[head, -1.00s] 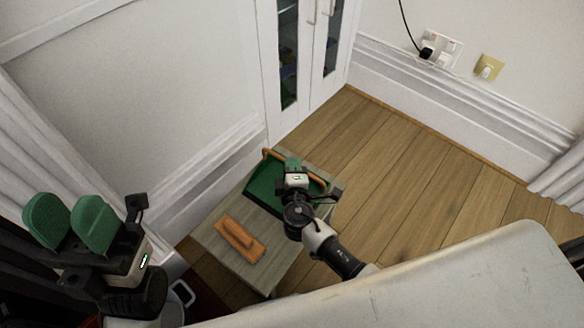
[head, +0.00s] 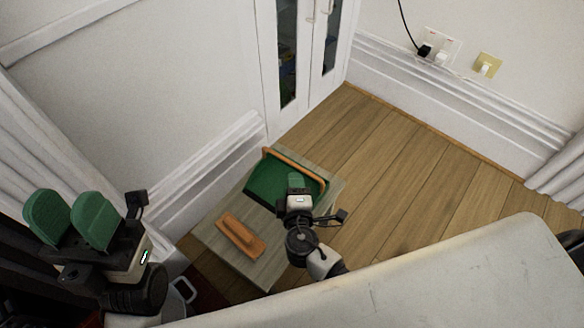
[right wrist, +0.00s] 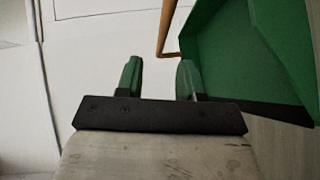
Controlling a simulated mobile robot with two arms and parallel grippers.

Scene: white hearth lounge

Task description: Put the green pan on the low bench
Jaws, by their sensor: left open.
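The green pan (head: 268,183), with an orange-brown handle bar along its far edge, rests on the grey wooden low bench (head: 228,249). The pan also shows at the upper right of the right wrist view (right wrist: 245,50). My right gripper (head: 296,180) is over the near right part of the pan in the head view. In the right wrist view its green fingers (right wrist: 158,80) stand apart with nothing between them, and the pan is to their right. My left gripper (head: 72,218) is open and empty at the far left, away from the bench.
An orange-brown wooden float-like tool (head: 240,236) lies on the bench's near left part. A pale worn surface (head: 430,275) fills the lower right. A white cabinet (head: 305,60) stands behind the bench. Wooden floor (head: 410,170) is clear to the right.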

